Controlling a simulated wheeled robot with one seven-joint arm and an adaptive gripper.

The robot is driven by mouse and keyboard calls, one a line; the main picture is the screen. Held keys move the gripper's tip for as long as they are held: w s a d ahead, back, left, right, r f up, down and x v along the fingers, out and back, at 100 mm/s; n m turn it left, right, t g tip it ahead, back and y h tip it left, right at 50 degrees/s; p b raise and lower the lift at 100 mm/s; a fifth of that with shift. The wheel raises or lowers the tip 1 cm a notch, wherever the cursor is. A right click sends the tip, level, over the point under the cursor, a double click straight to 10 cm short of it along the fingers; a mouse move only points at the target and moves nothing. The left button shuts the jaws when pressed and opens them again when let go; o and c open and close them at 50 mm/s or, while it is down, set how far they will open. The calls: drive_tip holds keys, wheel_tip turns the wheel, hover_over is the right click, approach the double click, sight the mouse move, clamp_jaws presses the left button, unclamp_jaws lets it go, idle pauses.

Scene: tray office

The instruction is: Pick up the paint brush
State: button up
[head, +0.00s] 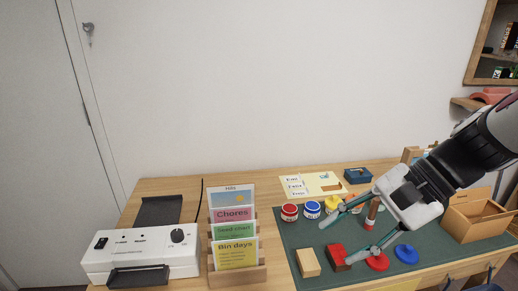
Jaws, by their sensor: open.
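I cannot clearly make out a paint brush in the head view. A small reddish-brown upright piece (372,212) shows between my gripper's fingers, but I cannot tell what it is. My gripper (338,240) reaches in from the right over the dark green mat (290,236), its teal fingers spread wide. One fingertip is near the blue pot (312,210) and the other is near the red block (337,257). Nothing is visibly held. The gripper and arm hide part of the mat behind them.
On the mat are a red pot (289,212), a yellow pot (332,203), a wooden block (308,262), a red disc (377,262) and a blue disc (406,254). An open cardboard box (470,229) stands right. A card rack (238,279) and white machine (140,254) stand left.

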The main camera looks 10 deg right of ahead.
drive_tip(key=w+d+f+m+t+y+b, duration=0.3)
drive_tip(key=w+d+f+m, duration=0.2)
drive_tip(key=w, duration=0.2)
drive_tip(key=m+t+h+b, duration=0.4)
drive_tip(key=m+t+b, duration=0.5)
drive_tip(key=m+t, duration=0.45)
approach(375, 205)
drive_tip(key=shift+s+d+r+m+g, duration=0.35)
drive_tip(key=shift+s+d+g, duration=0.05)
drive_tip(key=shift+s, duration=0.2)
drive_tip(key=shift+s+d+r+m+g, duration=0.3)
drive_tip(key=shift+s+d+r+g, duration=0.05)
drive_tip(key=shift+s, duration=0.25)
drive_tip(key=shift+w+d+f+h, duration=0.1)
drive_tip(key=shift+d+h, duration=0.15)
drive_tip(key=shift+h, duration=0.05)
drive_tip(key=b+x, duration=0.1)
drive_tip(key=x, duration=0.3)
drive_tip(key=b+x, duration=0.1)
drive_tip(key=x, duration=0.7)
drive_tip(key=shift+w+a+f+b, duration=0.15)
drive_tip(key=shift+f+b, duration=0.15)
drive_tip(key=shift+b, duration=0.1)
drive_tip(key=shift+w+a, duration=0.15)
drive_tip(key=shift+w, duration=0.3)
